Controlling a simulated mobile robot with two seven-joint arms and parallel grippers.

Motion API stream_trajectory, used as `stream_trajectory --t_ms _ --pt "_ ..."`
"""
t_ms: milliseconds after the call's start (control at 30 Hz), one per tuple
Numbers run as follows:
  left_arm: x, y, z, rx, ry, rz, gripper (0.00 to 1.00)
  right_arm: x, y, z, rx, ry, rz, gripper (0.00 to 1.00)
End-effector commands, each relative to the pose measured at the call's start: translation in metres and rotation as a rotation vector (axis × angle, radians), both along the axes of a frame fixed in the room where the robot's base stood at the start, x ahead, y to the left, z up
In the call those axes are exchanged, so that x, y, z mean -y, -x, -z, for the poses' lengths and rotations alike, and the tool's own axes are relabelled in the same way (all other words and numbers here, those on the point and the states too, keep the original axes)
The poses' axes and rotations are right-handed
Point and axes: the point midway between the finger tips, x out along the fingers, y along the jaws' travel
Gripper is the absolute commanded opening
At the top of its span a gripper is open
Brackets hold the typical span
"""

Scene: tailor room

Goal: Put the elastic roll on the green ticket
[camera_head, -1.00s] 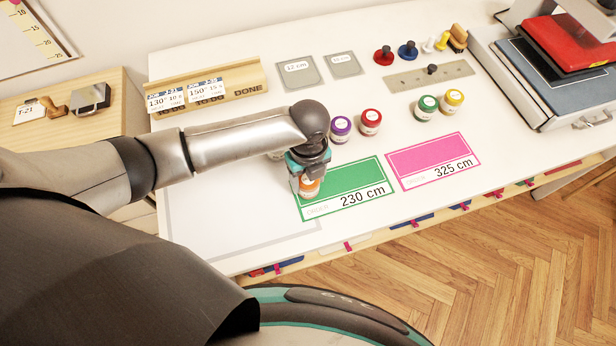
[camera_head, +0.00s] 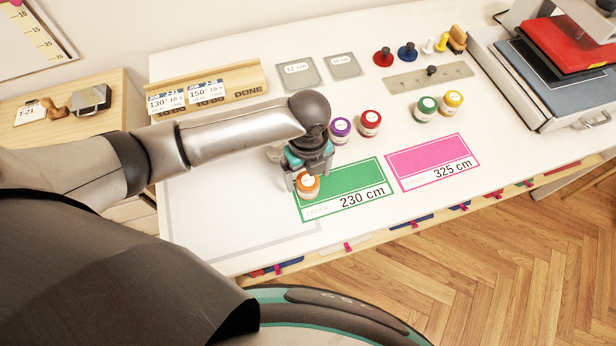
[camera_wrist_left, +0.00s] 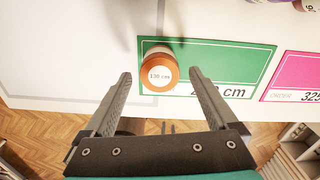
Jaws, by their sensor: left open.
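The elastic roll (camera_head: 307,186) is a small orange spool with a white round label. It stands upright on the left end of the green ticket (camera_head: 350,178), which reads 230 cm. In the left wrist view the roll (camera_wrist_left: 157,77) is near the ticket's left edge, and its label seems to read 130 cm. The green ticket (camera_wrist_left: 225,62) extends to the right. My left gripper (camera_head: 309,176) is open, just behind and above the roll. In the wrist view its fingers (camera_wrist_left: 159,74) are spread with gaps on both sides of the roll. My right gripper is not in view.
The pink ticket (camera_head: 433,161) lies to the right. Purple (camera_head: 341,128), red (camera_head: 370,121), green (camera_head: 426,107) and yellow (camera_head: 452,101) rolls stand behind. A wooden ticket holder (camera_head: 235,82) is at the back left. The table front left is bare.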

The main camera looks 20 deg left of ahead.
Motion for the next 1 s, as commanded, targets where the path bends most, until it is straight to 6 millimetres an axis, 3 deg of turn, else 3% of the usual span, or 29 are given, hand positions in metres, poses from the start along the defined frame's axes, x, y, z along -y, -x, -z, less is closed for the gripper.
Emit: stream_trajectory --t_ms 200,400,600,1000 --pt "0.001 -0.001 -0.052 0.004 0.003 0.000 0.92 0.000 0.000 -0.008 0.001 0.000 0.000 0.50" --pt "0.000 -0.001 -0.084 0.001 0.001 -0.001 0.92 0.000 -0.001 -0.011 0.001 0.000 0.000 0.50" --pt "0.000 0.000 -0.095 0.000 0.001 -0.001 0.92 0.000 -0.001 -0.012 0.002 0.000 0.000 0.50" --pt "0.000 0.000 -0.095 -0.001 0.001 -0.001 0.92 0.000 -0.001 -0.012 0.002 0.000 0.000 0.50"
